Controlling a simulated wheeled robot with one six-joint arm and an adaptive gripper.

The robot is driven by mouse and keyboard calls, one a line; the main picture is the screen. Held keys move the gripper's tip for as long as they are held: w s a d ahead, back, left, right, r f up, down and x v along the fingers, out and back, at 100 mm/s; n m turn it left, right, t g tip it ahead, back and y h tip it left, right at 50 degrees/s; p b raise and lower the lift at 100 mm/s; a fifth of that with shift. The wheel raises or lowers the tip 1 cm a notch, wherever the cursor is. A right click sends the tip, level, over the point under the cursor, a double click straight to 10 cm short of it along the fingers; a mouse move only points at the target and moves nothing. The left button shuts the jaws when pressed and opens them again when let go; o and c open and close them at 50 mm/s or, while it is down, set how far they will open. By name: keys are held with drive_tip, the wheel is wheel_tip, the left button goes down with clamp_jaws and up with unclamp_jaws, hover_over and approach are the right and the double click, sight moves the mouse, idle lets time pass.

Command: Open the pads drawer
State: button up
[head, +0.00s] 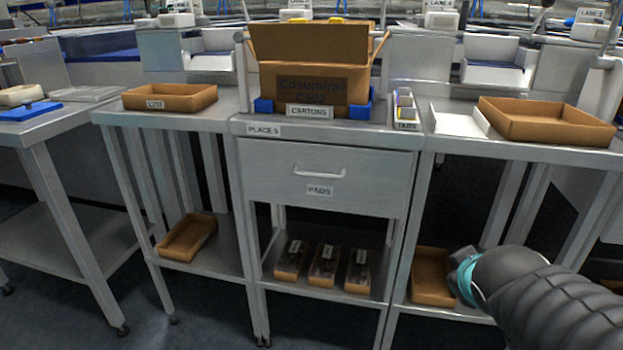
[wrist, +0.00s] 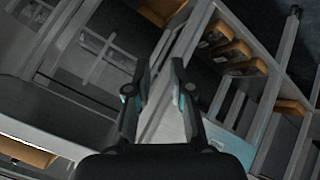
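The pads drawer (head: 270,180) is a grey front under the middle bench, with a pale bar handle (head: 319,173) and a PADS label (head: 319,190) below it. It sits flush and shut in the head view. My gripper (wrist: 160,80) shows in the wrist view with its two fingers apart and nothing between them. In the head view my arm comes in at the lower right, below and right of the drawer, clear of the handle. The fingers cannot be made out there. The wrist view is tilted and dark, and I cannot surely pick out the handle in it.
A Cosumiral carton (head: 310,85) stands on the bench above the drawer. Three small boxes (head: 325,265) sit on the shelf below. Brown trays lie on the left bench (head: 170,98) and right bench (head: 545,122). Another tray (head: 432,277) is beside my arm. The space before the drawer looks clear.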

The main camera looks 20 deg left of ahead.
drive_tip(key=w+a+r+n+t+y, duration=0.3)
drive_tip(key=w+a+r+n+y, duration=0.25)
drive_tip(key=a+n, duration=0.3)
drive_tip(key=n+g+y, duration=0.2)
drive_tip(key=n+y, duration=0.6)
drive_tip(key=n, duration=0.2)
approach(312, 176)
drive_tip(key=shift+h, duration=0.25)
drive_tip(key=b+x, duration=0.2)
drive_tip(key=x, duration=0.8)
drive_tip(key=shift+w+a+r, duration=0.1)
drive_tip(key=shift+w+a, duration=0.05)
drive_tip(key=shift+a, duration=0.1)
clamp_jaws()
